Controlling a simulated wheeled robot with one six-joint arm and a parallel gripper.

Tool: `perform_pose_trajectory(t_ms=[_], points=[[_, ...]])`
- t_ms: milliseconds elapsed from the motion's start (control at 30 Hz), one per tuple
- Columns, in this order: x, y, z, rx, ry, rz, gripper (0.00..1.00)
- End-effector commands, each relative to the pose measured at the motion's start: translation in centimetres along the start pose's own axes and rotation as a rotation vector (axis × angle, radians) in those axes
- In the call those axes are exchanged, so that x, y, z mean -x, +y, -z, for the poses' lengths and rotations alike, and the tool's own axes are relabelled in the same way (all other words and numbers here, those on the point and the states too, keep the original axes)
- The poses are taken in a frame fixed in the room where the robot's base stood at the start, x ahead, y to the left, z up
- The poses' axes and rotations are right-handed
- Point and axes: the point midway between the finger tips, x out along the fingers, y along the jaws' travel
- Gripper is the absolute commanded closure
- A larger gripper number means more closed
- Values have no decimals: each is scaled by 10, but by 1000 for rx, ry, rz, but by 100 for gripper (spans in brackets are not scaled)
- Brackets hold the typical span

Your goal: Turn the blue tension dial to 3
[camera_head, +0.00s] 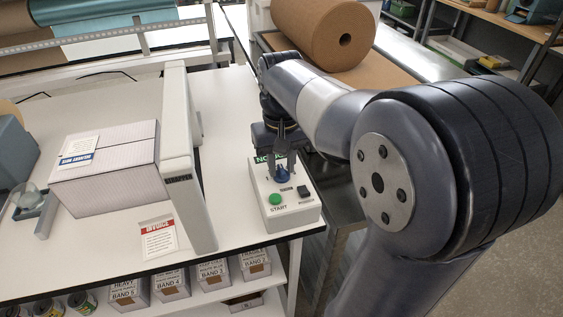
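The blue tension dial (282,175) sits on top of a white control box at the right edge of the white table. My gripper (281,168) points down over the box, with its two dark fingers on either side of the dial. The fingers stand apart, but I cannot tell whether they touch the dial. The fingers and the small scale hide the dial's pointer and numbers, so its setting is unreadable. The control box (299,215) also carries a green START button (275,199) and a black switch (303,191).
A big kraft paper roll (322,30) lies behind my arm. Labelled band boxes (212,274) stand on the shelf below the table.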

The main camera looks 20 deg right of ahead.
Motion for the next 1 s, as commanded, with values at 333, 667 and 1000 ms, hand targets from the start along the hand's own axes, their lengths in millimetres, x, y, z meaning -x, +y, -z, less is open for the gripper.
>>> perform_pose_trajectory(t_ms=[333,667,1000], points=[[2,0,0,1,0,0,67],[58,0,0,1,4,0,67],[105,0,0,0,1,0,67]])
